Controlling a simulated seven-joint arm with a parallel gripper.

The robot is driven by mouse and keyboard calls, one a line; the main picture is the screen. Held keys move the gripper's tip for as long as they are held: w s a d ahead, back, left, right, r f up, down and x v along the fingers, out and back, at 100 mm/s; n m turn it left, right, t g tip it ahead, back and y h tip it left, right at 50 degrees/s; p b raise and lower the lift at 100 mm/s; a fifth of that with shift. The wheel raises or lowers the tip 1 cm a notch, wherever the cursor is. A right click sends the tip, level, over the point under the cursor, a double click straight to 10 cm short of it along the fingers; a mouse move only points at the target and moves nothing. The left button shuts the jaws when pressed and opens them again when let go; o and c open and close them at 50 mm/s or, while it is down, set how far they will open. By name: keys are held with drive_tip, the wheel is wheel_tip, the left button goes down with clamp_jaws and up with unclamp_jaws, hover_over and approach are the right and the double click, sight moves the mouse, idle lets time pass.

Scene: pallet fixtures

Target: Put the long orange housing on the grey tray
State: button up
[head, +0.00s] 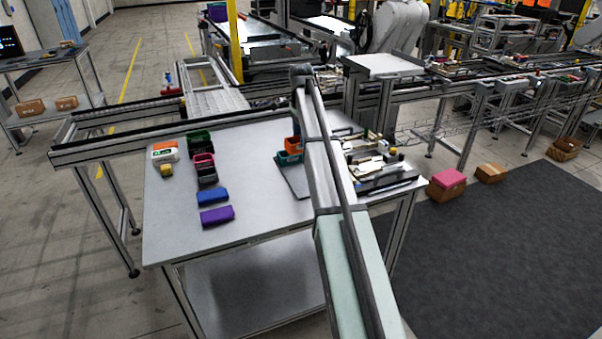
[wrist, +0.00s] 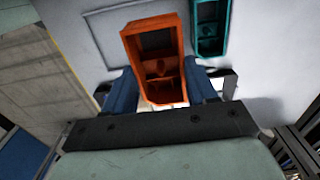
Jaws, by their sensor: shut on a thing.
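The long orange housing (wrist: 152,45) is an open box with inner ribs, held between the two blue fingers of my gripper (wrist: 162,80) in the wrist view. In the head view a bit of the orange housing (head: 292,143) shows beside my arm, which hides the gripper. The grey tray (head: 292,180) lies flat on the table, partly hidden by my arm. Its pale edge also shows in the wrist view (wrist: 103,35), left of the housing. I cannot tell the housing's height above the surface.
A teal housing (head: 286,158) is close to the orange one, at the tray's far end; it also shows in the wrist view (wrist: 209,28). Blue (head: 212,195) and purple (head: 217,215) blocks and several other parts stand at the table's left. A fixture (head: 375,165) occupies the right.

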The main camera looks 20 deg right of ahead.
drive_tip(key=shift+f, duration=5)
drive_tip(key=shift+f, duration=0.2)
drive_tip(key=o, duration=1.1)
wheel_tip(320, 180, up, 12)
drive_tip(key=shift+r, duration=0.2)
